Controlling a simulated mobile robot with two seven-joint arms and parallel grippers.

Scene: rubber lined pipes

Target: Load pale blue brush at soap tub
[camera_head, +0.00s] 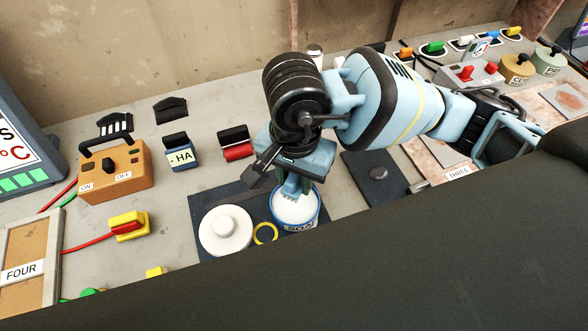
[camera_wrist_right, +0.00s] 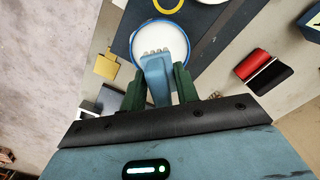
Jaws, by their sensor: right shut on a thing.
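The pale blue brush (camera_wrist_right: 156,72) is held between the two green fingers of my right gripper (camera_wrist_right: 158,85) in the right wrist view. Its bristle end points at the white soap in the soap tub (camera_wrist_right: 181,18). In the head view the tub (camera_head: 295,222) is a blue-rimmed round pot on a dark mat. The brush (camera_head: 292,186) is over the tub there, with its lower end at the white surface; I cannot tell how deep it reaches. My right gripper (camera_head: 297,180) is above the tub, partly hidden by its own wrist. My left gripper is not in view.
A white round lid (camera_head: 225,230) and a yellow ring (camera_head: 265,233) lie left of the tub on the dark mat (camera_head: 205,203). An orange switch box (camera_head: 115,172), a "-HA" block (camera_head: 181,154) and a red roller (camera_head: 238,150) stand behind. My dark body covers the front.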

